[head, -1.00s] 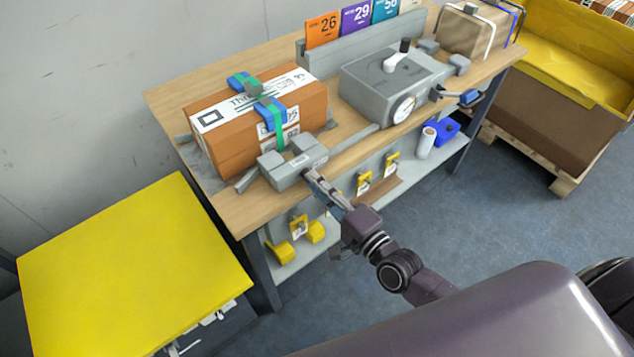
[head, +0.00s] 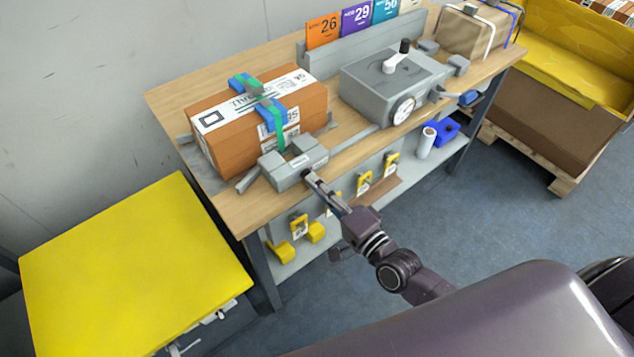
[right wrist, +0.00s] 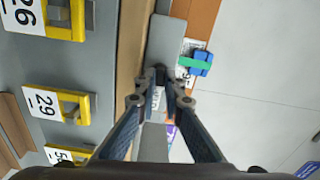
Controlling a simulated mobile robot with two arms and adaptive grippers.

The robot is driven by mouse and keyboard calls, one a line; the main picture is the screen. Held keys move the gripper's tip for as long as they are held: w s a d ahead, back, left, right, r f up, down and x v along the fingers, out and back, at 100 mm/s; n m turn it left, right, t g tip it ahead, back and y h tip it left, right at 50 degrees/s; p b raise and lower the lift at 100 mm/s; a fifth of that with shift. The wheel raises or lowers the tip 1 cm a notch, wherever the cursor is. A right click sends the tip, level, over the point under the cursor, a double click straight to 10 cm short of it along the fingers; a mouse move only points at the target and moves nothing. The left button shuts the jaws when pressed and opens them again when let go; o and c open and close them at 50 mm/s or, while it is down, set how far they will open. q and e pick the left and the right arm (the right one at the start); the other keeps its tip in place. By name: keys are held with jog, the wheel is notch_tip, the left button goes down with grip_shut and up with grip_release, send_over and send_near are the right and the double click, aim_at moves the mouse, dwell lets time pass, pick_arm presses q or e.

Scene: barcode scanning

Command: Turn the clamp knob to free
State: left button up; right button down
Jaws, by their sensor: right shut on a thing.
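The grey clamp (head: 292,164) sits at the front edge of the wooden bench, in front of a strapped orange-brown box (head: 225,150). My right gripper (head: 309,177) reaches the front face of the clamp in the head view. In the right wrist view its fingers (right wrist: 160,78) converge on a small dark knob (right wrist: 160,72) against the clamp (right wrist: 167,38). They are shut on the knob, and the fingertips hide much of it. My left gripper is in neither view.
A grey machine with a dial (head: 385,90) stands right of the clamp. Yellow tags (head: 364,182) hang below the bench front, near my right arm. A yellow-topped table (head: 130,265) stands at the left. Open floor lies at the right.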

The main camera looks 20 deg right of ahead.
jog(key=shift+n+p, duration=2.8)
jog(key=shift+n, duration=5.3)
jog(key=c, duration=2.3)
grip_release()
jog(key=v, duration=1.2)
